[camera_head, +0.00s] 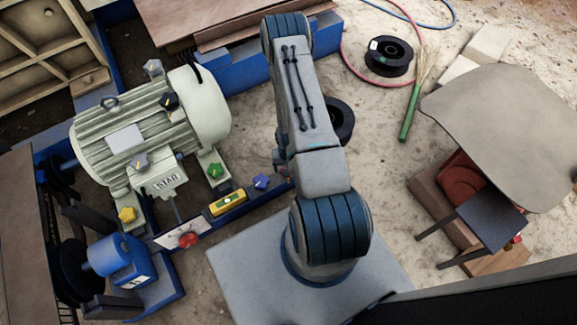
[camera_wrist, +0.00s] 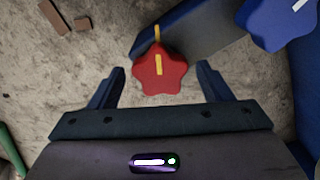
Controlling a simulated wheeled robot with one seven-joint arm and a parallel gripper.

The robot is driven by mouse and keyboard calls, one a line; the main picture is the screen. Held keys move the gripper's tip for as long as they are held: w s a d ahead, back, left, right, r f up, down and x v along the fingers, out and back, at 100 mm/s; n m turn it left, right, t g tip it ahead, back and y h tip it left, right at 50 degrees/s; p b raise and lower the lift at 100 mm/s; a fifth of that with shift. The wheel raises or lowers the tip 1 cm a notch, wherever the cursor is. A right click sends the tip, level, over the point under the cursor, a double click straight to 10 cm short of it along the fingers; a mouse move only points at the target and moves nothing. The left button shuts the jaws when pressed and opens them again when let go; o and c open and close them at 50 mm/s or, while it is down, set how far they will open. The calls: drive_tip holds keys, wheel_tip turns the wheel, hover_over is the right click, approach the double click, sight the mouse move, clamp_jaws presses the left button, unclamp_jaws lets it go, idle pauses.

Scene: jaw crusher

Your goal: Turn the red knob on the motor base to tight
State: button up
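The red knob (camera_wrist: 174,75) is star-shaped with a yellow stripe on its face. In the wrist view it sits at the end of a dark blue beam (camera_wrist: 195,35). A yellow mark on the beam shows just above the knob, roughly in line with the stripe. My gripper (camera_wrist: 160,68) is open, one finger on each side of the knob, with a visible gap on both sides. In the head view my arm hides the gripper and most or all of this knob. The pale green motor (camera_head: 140,130) stands on its blue base, left of my arm.
A blue knob (camera_wrist: 280,22) is close by at upper right in the wrist view; in the head view it is beside a yellow level (camera_head: 227,202). Green (camera_head: 215,171) and yellow (camera_head: 127,215) knobs sit around the motor. A red dial (camera_head: 188,240) is on a white plate.

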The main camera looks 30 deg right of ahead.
wheel_tip(320, 180, up, 14)
drive_tip(key=p, duration=0.5)
idle(0.6)
drive_tip(key=w+a+r+n+t+p, duration=0.2)
drive_tip(key=r+p, duration=0.5)
drive_tip(key=r, duration=1.3)
drive_tip(key=w+a+r+g+p, duration=0.1)
drive_tip(key=a+r+p, duration=0.4)
drive_tip(key=r, duration=1.6)
drive_tip(key=s+a+r+n+p, duration=0.1)
drive_tip(key=s+r+p, duration=0.4)
drive_tip(key=r, duration=0.5)
drive_tip(key=s+a+r+n+t+p, duration=0.1)
drive_tip(key=s+r+p, duration=0.3)
drive_tip(key=r, duration=0.7)
drive_tip(key=s+a+r+n+p, duration=0.1)
drive_tip(key=s+a+r+p, duration=0.2)
drive_tip(key=r, duration=0.8)
drive_tip(key=s+p, duration=0.2)
drive_tip(key=p, duration=0.2)
drive_tip(key=shift+s+t, duration=0.35)
drive_tip(key=shift+t, duration=0.05)
